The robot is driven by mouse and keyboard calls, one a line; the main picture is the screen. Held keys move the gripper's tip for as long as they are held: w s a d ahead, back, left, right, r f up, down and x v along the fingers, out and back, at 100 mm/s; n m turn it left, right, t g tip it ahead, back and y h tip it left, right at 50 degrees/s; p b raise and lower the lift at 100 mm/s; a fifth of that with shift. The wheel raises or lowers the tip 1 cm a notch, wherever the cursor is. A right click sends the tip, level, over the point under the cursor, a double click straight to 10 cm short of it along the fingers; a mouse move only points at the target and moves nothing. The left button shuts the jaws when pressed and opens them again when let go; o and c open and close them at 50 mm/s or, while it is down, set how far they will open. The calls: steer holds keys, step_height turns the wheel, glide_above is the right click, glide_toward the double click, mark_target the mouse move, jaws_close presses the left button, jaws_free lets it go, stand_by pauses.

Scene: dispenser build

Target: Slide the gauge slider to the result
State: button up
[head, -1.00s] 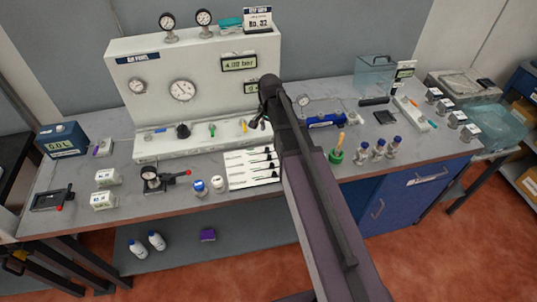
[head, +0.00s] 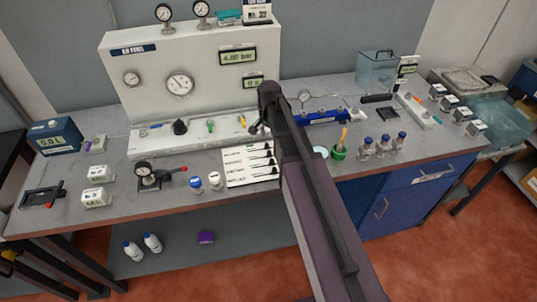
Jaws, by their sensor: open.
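A white board (head: 236,179) with several printed rows and dark bars or handles lies on the bench in front of the air panel. I cannot tell which part, if any, is the gauge slider. The air panel (head: 120,75) stands upright behind it, with round dials and a green display (head: 237,57) that seems to read about 4.00 bar. My gripper (head: 257,129) is small and dark, near the panel's base ledge and above the far right edge of the board. It is open and appears empty. My arm hides the bench just right of the board.
Several blue-capped bottles (head: 383,143) and a green holder (head: 338,152) stand right of my arm.

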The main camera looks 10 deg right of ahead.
mark_target(269, 152)
steer(key=shift+f+b, duration=3.75)
steer(key=shift+f, duration=0.25)
jaws_close()
